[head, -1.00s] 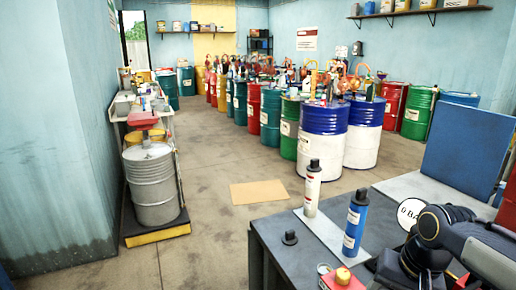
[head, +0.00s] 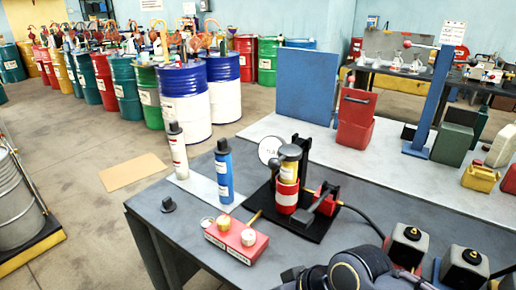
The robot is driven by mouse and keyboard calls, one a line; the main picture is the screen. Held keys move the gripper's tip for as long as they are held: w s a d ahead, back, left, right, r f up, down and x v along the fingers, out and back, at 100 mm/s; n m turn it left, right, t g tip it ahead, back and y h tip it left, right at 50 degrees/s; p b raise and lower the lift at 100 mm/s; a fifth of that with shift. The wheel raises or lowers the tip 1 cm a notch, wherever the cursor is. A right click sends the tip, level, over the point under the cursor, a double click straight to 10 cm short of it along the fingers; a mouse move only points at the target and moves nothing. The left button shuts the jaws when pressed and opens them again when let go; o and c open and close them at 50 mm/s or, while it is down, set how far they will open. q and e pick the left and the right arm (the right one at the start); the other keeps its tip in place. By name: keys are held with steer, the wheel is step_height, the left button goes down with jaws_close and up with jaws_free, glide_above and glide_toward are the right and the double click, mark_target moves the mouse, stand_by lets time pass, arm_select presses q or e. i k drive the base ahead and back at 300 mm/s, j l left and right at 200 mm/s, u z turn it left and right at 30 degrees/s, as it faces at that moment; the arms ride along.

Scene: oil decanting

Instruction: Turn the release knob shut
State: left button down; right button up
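I cannot pick out the release knob for certain in the head view. A press-like device stands on a black base plate (head: 310,228) on the grey bench. A dark part of my arm shows at the bottom edge.
A white bottle (head: 178,150) and a blue bottle (head: 224,170) stand behind the red block. A red can (head: 355,120) stands farther back.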

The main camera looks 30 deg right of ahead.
mark_target(248, 236)
steer(key=j+z, duration=0.1)
steer(key=z, duration=1.15)
